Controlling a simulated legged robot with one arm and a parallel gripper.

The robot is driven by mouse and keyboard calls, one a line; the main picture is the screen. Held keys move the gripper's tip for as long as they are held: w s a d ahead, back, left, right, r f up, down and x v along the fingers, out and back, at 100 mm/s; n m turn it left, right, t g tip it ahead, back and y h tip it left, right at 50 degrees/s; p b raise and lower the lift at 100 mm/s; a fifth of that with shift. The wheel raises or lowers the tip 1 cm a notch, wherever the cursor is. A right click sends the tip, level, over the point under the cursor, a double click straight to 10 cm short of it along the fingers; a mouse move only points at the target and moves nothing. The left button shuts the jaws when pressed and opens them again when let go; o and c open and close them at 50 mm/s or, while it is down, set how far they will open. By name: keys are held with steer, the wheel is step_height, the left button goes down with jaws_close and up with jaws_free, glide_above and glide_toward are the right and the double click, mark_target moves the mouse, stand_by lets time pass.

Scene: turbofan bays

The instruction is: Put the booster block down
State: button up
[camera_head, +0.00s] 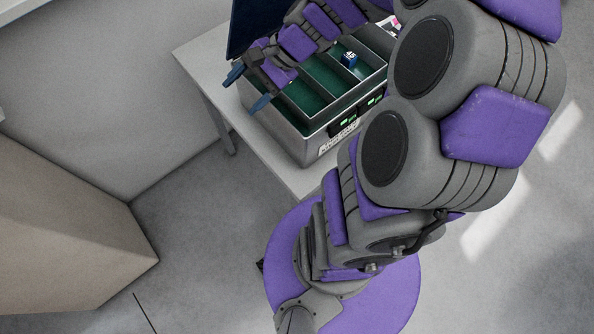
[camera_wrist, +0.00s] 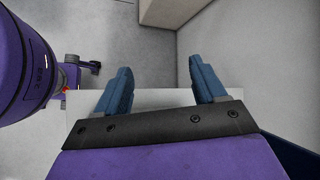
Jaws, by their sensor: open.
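A small dark blue cube with white marks (camera_head: 350,60), perhaps the booster block, sits in a green-lined compartment of an open metal case (camera_head: 303,150). My gripper (camera_head: 247,88) is over the left edge of the case, to the left of the cube, with its two blue fingers spread apart. In the wrist view my gripper (camera_wrist: 160,68) is open with nothing between the fingers. The cube does not show in the wrist view. My arm hides the right part of the case.
The case stands on a pale table (camera_head: 202,70), with its dark blue lid (camera_head: 257,22) raised at the back. Compartment dividers stand between the gripper and the cube. A beige box-like block (camera_head: 70,235) is at lower left. Grey floor between it and the table is clear.

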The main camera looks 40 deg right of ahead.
steer(key=s+a+n+g+h, duration=0.35)
steer(key=s+a+n, duration=0.3)
steer(key=s, duration=0.45)
steer(key=s+d+n+h, duration=0.2)
steer(key=s+n, duration=0.1)
steer(key=s, duration=0.2)
steer(key=s+d+n+g+h, duration=0.1)
steer(key=s+d+n+h, duration=0.1)
steer(key=s, duration=0.4)
steer(key=shift+r+n+h, duration=0.2)
steer(key=shift+n+h, duration=0.25)
steer(key=shift+n, duration=0.5)
